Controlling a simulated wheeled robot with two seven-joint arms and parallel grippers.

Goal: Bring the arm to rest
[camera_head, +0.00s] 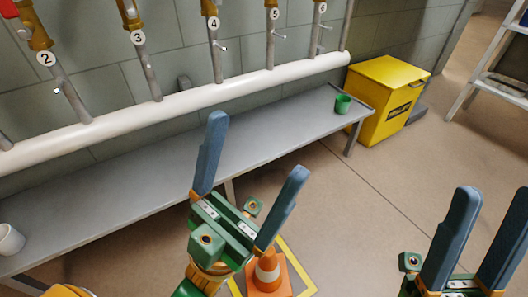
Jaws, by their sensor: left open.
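My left gripper (257,146) is raised in the middle of the view, in front of the grey bench. Its two blue fingers stand wide apart and nothing is between them. My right gripper (496,196) is at the lower right, over the floor. Its two blue fingers point up with a clear gap between them, and it holds nothing that I can see. Both grippers look apart from the things around them.
A grey bench (135,189) runs along the wall under a white pipe (200,97) with numbered upright pipes. It bears a green cup (343,104) and a white cup (10,240). A yellow box (385,100), an orange cone (268,275) and a ladder (490,70) stand on the floor.

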